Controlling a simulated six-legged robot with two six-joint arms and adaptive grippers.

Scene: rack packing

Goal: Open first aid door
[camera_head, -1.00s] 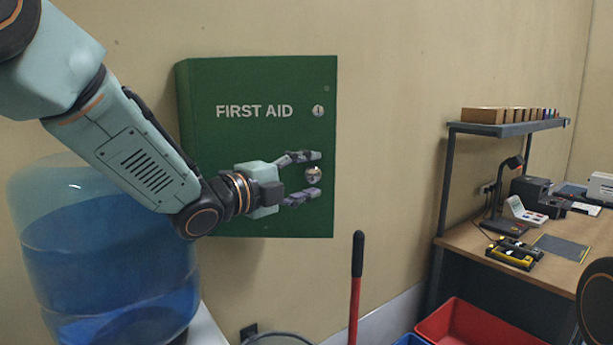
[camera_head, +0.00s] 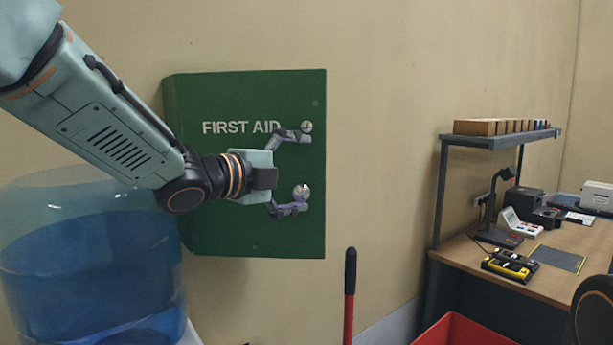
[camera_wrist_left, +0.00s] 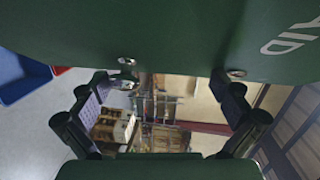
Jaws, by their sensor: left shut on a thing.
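The green first aid cabinet (camera_head: 230,100) hangs on the wall in the head view, and its door looks closed. A round silver lock (camera_head: 306,127) sits at the upper right of the door, with a round silver knob (camera_head: 301,191) below it. My left gripper (camera_head: 306,172) is in front of the door, shut on it with fingers far apart. The upper fingertip is at the lock and the lower one at the knob; exact contact is unclear. The left wrist view shows the knob (camera_wrist_left: 127,61), the lock (camera_wrist_left: 236,73) and the door face (camera_wrist_left: 180,35) close up. My right gripper is out of view.
A large blue water bottle (camera_head: 95,265) stands below my left arm. A red-handled pole (camera_head: 350,290) stands below the cabinet's right side. A red bin (camera_head: 465,332) is on the floor by the workbench (camera_head: 545,280). The wall right of the cabinet is clear.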

